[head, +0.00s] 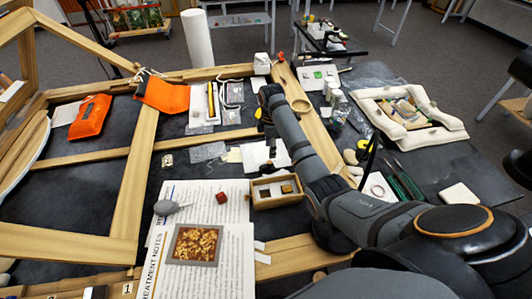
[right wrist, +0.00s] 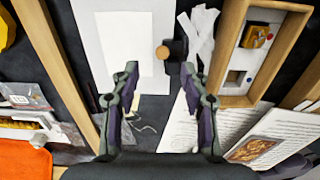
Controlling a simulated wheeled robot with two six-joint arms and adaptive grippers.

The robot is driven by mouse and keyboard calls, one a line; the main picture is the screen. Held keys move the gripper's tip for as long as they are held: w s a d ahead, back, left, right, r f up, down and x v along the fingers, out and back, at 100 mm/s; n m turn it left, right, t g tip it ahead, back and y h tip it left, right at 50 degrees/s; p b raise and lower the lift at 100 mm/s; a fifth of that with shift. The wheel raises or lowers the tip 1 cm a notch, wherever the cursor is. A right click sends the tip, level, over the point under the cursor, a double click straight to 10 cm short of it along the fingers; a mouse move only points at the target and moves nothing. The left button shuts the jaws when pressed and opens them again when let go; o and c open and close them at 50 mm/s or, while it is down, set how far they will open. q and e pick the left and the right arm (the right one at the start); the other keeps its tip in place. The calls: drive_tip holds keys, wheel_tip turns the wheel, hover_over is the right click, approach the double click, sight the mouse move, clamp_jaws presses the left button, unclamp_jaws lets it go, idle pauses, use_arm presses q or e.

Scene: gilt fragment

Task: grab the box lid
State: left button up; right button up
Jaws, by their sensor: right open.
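My right gripper (right wrist: 160,72) is open and empty, its two fingers apart in the right wrist view. Between and beyond the fingertips, a small round wooden knob (right wrist: 162,52) lies at the edge of a pale flat panel (right wrist: 126,42) on a white sheet. I cannot tell whether this is the box lid. The open wooden box (right wrist: 232,52) is to the right of the fingers, and no lid covers it. It holds an amber block (right wrist: 257,36). In the head view the box (head: 262,203) stands below my right gripper, which the arm partly hides. My left gripper is not in view.
Printed notes (head: 230,240) with a gilt picture (head: 194,245) lie left of the box. Wooden frame bars (head: 132,180) cross the dark table. Orange pouches (head: 90,117) lie at left. A padded frame (head: 440,133) and tools lie at right.

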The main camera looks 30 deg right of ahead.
sight(270, 162)
wheel_tip(270, 162, down, 3)
drive_tip(key=shift+w+r+p, duration=0.1)
drive_tip(key=shift+r+p, duration=0.1)
drive_tip(key=shift+p, duration=0.3)
drive_tip(key=f, duration=0.2)
drive_tip(key=f+p, duration=0.1)
drive_tip(key=shift+s+a+f, duration=0.25)
drive_tip(key=shift+s+f, duration=0.05)
drive_tip(key=shift+f, duration=0.1)
drive_tip(key=shift+w+f, duration=0.1)
drive_tip(key=shift+f, duration=0.15)
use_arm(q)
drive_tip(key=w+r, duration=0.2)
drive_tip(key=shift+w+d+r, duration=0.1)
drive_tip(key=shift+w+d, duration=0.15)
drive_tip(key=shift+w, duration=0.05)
use_arm(e)
clamp_jaws()
